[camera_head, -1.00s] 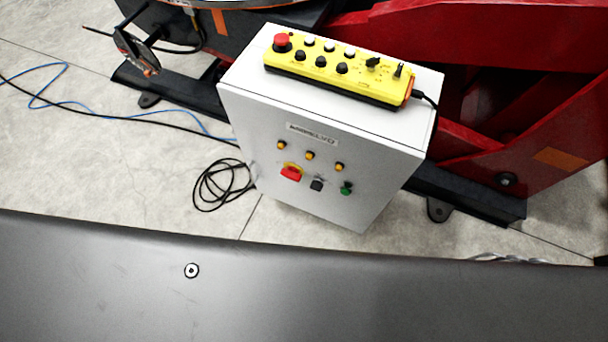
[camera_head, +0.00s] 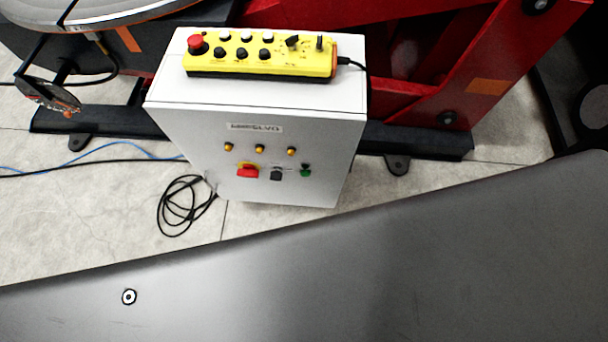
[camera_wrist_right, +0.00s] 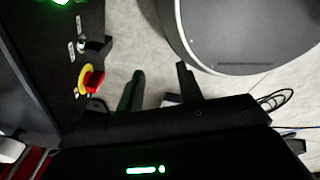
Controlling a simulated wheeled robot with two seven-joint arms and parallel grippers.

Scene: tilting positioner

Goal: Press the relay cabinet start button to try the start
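The relay cabinet (camera_head: 260,187) is a light grey box standing upright on the floor. My left gripper is in neither view.
A yellow pendant (camera_head: 262,62) with a red mushroom button lies on the cabinet top. Behind stands the red positioner frame (camera_head: 480,70) on dark rails. A coiled black cable (camera_head: 180,212) and a blue cable (camera_head: 95,152) lie on the floor at left.

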